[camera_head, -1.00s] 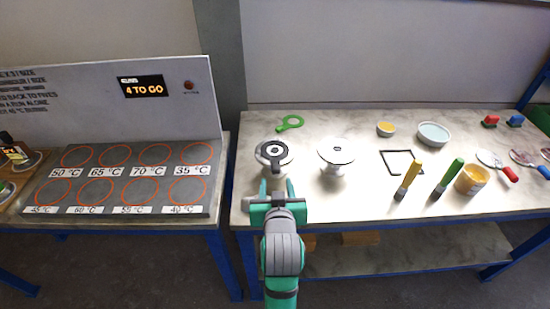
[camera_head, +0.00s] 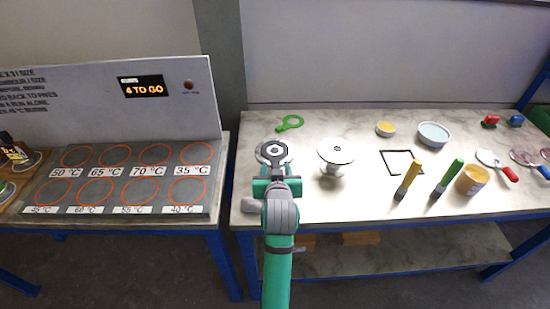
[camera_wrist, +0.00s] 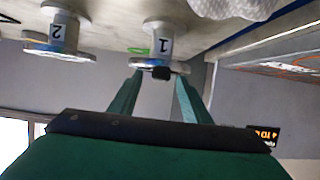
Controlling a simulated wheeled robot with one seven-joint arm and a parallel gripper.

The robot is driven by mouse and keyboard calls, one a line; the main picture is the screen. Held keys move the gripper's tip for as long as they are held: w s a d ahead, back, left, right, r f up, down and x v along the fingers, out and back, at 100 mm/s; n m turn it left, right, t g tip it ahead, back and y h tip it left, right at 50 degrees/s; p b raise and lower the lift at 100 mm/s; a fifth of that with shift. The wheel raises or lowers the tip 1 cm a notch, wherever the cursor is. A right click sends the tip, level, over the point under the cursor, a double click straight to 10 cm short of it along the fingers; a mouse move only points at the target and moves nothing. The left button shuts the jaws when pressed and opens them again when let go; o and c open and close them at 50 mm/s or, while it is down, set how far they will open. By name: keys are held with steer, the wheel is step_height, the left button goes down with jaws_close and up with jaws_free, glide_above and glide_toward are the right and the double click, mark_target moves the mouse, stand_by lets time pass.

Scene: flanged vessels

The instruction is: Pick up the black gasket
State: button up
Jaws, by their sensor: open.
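The black gasket (camera_head: 274,147) lies flat on the top flange of the left vessel (camera_head: 284,158), a ring with its tab toward me. In the wrist view its dark tab (camera_wrist: 161,73) shows between my fingertips, under the flange of the vessel marked 1 (camera_wrist: 163,40), which appears upside down. My gripper (camera_head: 276,172) is open at the near side of this vessel, fingers on either side of the tab. It also shows in the wrist view (camera_wrist: 159,80). I cannot tell whether a finger touches the tab. My gripper hides part of the vessel's near side.
A second vessel (camera_head: 336,152), marked 2 in the wrist view, stands close on the right. A green ring with a handle (camera_head: 290,123) lies behind. A black square outline (camera_head: 402,162), brushes and bowls are farther right. A heating plate (camera_head: 125,180) stands on the left table.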

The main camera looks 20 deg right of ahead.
steer(key=shift+w+d+f, duration=0.15)
steer(key=shift+w+f, duration=0.05)
steer(key=shift+w, duration=0.2)
jaws_close()
steer(key=shift+r, duration=0.15)
